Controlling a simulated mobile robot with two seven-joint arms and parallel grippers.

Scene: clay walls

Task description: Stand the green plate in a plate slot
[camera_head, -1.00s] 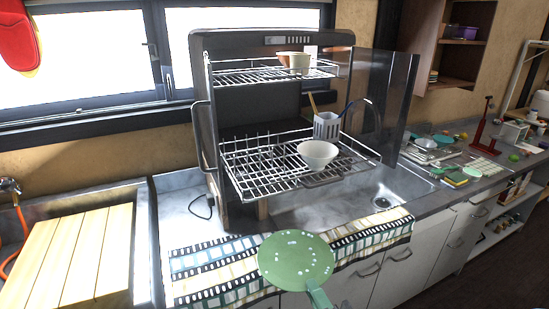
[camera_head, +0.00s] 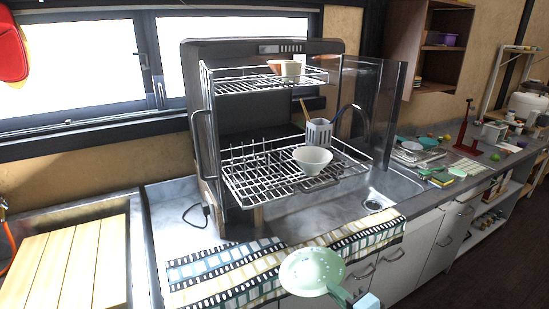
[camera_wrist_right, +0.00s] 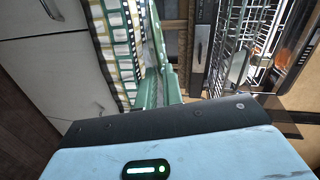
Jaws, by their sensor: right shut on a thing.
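The green plate (camera_head: 312,268) is round with pale dots on its face. It is held tilted in front of the counter edge, low in the head view. My right gripper (camera_head: 336,290) is shut on its near right rim. In the right wrist view, the green fingers (camera_wrist_right: 158,88) reach forward and the plate (camera_wrist_right: 159,42) shows nearly edge-on. The wire dish rack (camera_head: 240,180) has rows of upright wires on its lower shelf, behind and above the plate, with a gap between them. My left gripper is out of view.
A white bowl (camera_head: 313,159) and a utensil holder (camera_head: 318,132) stand on the right of the lower shelf. Cups (camera_head: 290,68) stand on the upper shelf. A clear panel (camera_head: 375,110) flanks the rack's right side. A patterned cloth (camera_head: 225,272) lies over the counter edge.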

